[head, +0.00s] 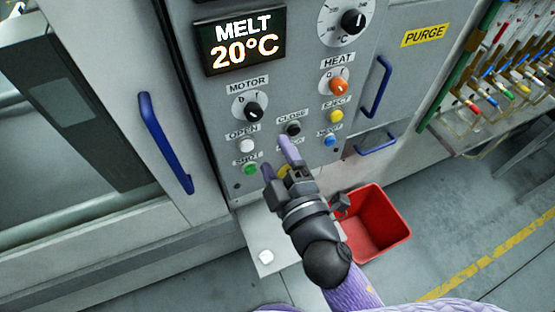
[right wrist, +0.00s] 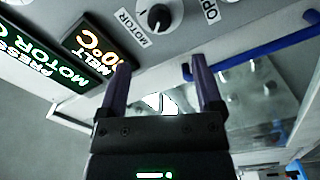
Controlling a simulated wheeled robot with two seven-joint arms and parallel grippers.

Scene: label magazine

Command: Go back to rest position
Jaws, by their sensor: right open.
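My right gripper (head: 278,158) is in front of the lower part of the grey control panel (head: 213,110), close to the CLOSE button (head: 293,128). Its two purple fingers are apart with nothing between them. I cannot tell whether a finger touches the panel. The fingers also show spread and empty in the right wrist view (right wrist: 160,68), with the motor knob (right wrist: 158,18) beyond them. A yellow button (head: 285,172) is partly hidden behind the gripper. My left gripper is not in view.
The display (head: 243,42) reads MELT 20°C. Blue handles stand out at left (head: 165,143) and right (head: 376,86) of the panel. A red bin (head: 378,222) sits on the floor below. A rack of coloured tools (head: 495,85) is at right. The floor at lower right is clear.

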